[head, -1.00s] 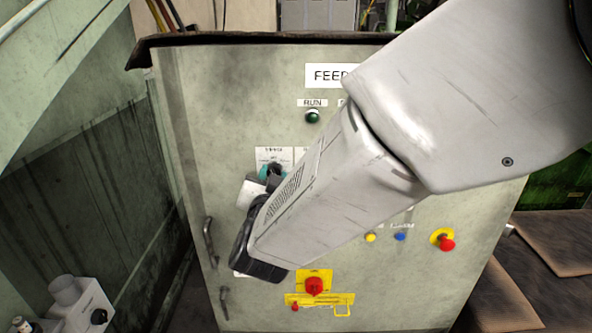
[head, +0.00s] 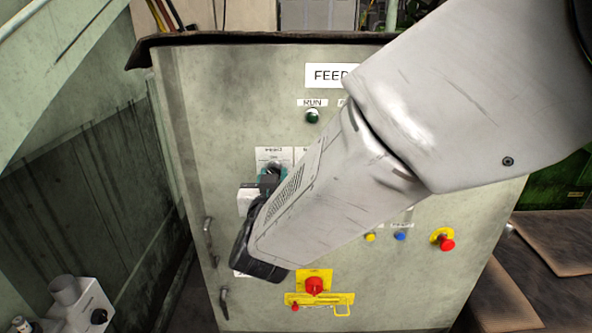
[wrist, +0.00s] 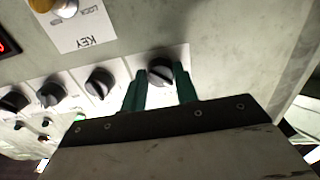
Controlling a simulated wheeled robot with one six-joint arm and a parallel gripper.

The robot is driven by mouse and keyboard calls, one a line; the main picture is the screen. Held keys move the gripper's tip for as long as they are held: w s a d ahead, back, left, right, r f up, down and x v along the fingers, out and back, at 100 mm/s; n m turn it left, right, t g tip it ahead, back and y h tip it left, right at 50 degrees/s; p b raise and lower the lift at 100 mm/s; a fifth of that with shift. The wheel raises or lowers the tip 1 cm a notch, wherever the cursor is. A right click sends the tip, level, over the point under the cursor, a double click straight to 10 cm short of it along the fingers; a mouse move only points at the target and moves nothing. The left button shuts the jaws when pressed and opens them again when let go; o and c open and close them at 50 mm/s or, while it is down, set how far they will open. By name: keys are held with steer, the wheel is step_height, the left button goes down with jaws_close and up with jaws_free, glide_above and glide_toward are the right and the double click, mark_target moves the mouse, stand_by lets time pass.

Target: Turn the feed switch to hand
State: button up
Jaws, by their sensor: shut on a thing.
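The feed switch is a black rotary knob (wrist: 160,71) on a white plate; its plate (head: 266,153) also shows in the head view on the cabinet front, with lettering too small to read. My gripper (wrist: 160,84) has its green fingers on either side of the knob and is shut on it. In the head view my gripper (head: 272,178) is at the plate, partly covered by my wrist. The knob's pointer direction cannot be told clearly.
The grey cabinet (head: 205,110) carries a FEED sign (head: 327,75), a green RUN button (head: 312,116) and red emergency buttons (head: 447,243). More black knobs (wrist: 100,83) sit in a row beside the held one, near a KEY plate (wrist: 84,34). My arm hides the panel's middle.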

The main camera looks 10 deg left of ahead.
steer(key=o, duration=1)
steer(key=v, duration=0.7)
steer(key=shift+s+d, duration=0.1)
steer(key=shift+s, duration=0.3)
